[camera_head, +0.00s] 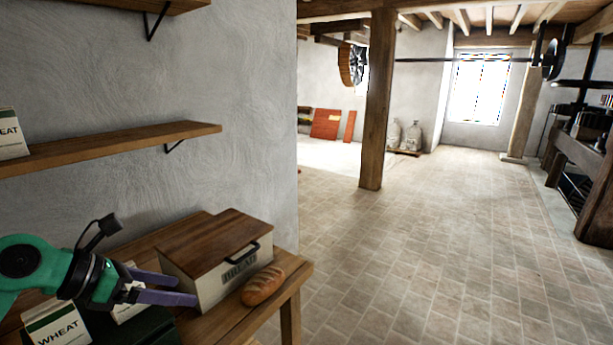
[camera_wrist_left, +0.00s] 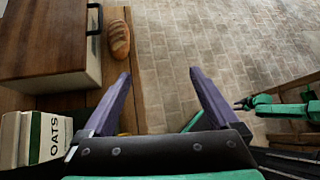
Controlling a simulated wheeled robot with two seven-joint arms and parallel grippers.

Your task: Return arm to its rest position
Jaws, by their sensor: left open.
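My left gripper (camera_head: 168,288) comes in from the left in the head view, with purple fingers pointing right, in front of the bread box. In the left wrist view its fingers (camera_wrist_left: 158,92) are spread apart with nothing between them but floor behind. The bread box (camera_head: 215,285) is cream with a brown wooden lid (camera_head: 215,240), which is closed. A loaf of bread (camera_head: 262,286) lies on the wooden table to the right of the box; it also shows in the left wrist view (camera_wrist_left: 119,39). My right gripper (camera_wrist_left: 245,104) seems to show at the right of the left wrist view, too small to judge.
The wooden table (camera_head: 295,272) ends just right of the loaf. Wheat cartons (camera_head: 58,325) stand at its left, and an oats carton (camera_wrist_left: 46,138) shows in the wrist view. A wall shelf (camera_head: 110,145) hangs above. A wooden post (camera_head: 377,100) stands on the open tiled floor.

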